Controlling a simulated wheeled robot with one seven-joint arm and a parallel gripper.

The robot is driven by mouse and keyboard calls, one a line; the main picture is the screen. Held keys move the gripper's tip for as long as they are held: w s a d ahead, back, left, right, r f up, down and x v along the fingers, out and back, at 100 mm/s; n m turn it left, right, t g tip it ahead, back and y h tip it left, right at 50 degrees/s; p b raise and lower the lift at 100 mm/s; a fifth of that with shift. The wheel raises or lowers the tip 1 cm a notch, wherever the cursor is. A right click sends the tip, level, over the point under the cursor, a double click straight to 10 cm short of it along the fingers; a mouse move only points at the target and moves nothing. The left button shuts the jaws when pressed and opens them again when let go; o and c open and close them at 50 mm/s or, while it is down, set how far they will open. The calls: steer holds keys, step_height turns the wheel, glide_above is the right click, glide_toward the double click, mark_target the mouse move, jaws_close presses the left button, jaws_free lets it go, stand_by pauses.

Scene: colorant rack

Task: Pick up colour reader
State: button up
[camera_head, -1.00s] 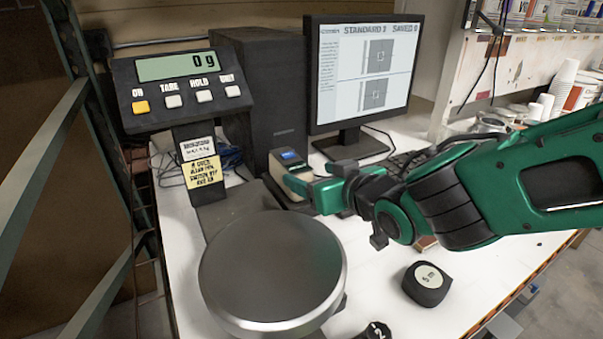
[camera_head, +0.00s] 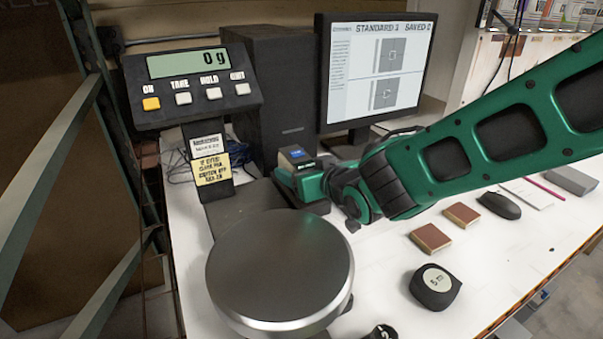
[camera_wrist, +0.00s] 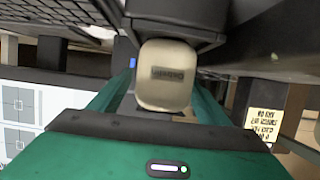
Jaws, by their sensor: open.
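The colour reader (camera_head: 296,156) is a small beige and dark device with a blue screen on top. It stands on a dark base between the scale and the monitor. In the wrist view its pale beige end (camera_wrist: 166,75) faces me, between the two green fingers. My gripper (camera_head: 296,182) is open around the reader, with a green finger in front of its lower part in the head view. Whether the fingers touch it I cannot tell. My gripper also shows in the wrist view (camera_wrist: 160,92).
A scale with a round metal pan (camera_head: 280,265) and a display reading 0 g (camera_head: 190,85) stands at the left. The monitor (camera_head: 375,70) and a dark computer tower (camera_head: 275,95) are behind. A tape measure (camera_head: 436,287), brown sample blocks (camera_head: 431,238) and a mouse (camera_head: 499,205) lie at the right.

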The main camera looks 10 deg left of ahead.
steer(key=shift+x, duration=0.8)
